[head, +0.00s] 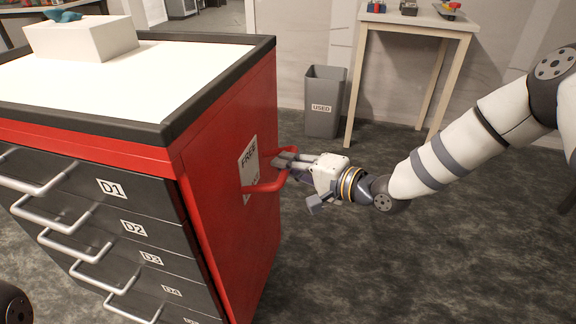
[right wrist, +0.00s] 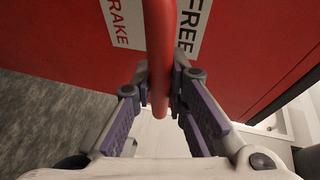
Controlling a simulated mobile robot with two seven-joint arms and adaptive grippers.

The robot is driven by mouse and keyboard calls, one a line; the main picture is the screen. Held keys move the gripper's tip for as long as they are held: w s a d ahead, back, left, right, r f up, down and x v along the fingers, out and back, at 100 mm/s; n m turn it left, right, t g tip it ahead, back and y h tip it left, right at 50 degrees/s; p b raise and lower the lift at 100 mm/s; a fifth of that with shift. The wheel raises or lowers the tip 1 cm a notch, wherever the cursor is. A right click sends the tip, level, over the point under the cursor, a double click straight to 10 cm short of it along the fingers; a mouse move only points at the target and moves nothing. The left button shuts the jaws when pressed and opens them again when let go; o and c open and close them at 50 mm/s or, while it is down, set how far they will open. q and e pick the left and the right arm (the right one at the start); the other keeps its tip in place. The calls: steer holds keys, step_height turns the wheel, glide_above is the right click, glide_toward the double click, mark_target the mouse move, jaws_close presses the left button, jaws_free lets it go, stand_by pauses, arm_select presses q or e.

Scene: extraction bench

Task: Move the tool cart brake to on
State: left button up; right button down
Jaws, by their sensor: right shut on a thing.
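The tool cart (head: 230,160) stands at the left, with a red side panel and dark drawers. A red brake handle (head: 265,186) sticks out from that side panel, in front of a white label plate (head: 246,160) that reads FREE. In the right wrist view the plate also shows part of the word BRAKE. My right gripper (head: 285,160) is shut on the red handle. In the right wrist view the red bar (right wrist: 161,40) runs down between my fingertips (right wrist: 162,88). The handle partly covers the label, so I cannot tell its setting. My left gripper is not in view.
A white box (head: 85,40) with a teal item stands on the cart's top. A grey bin (head: 323,115) marked USED stands behind, beside a small wooden table (head: 420,18) with several small items. The dark floor (head: 400,250) right of the cart is clear.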

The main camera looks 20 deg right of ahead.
arm_select(q)
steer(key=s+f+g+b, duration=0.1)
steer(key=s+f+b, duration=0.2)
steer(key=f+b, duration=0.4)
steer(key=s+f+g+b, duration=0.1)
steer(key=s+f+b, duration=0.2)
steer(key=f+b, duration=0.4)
steer(key=b, duration=0.2)
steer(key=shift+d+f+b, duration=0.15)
steer(key=shift+b, duration=0.25)
arm_select(e)
step_height(320, 180, down, 7)
steer(key=m+t+y, duration=0.3)
steer(key=t, duration=0.3)
steer(key=shift+m+t, duration=0.3)
steer(key=shift+t, duration=0.1)
steer(key=shift+a+f, duration=0.1)
steer(key=shift+f, duration=0.05)
steer(key=c, duration=1.6)
jaws_free()
steer(key=shift+o, duration=0.2)
steer(key=v, duration=1.2)
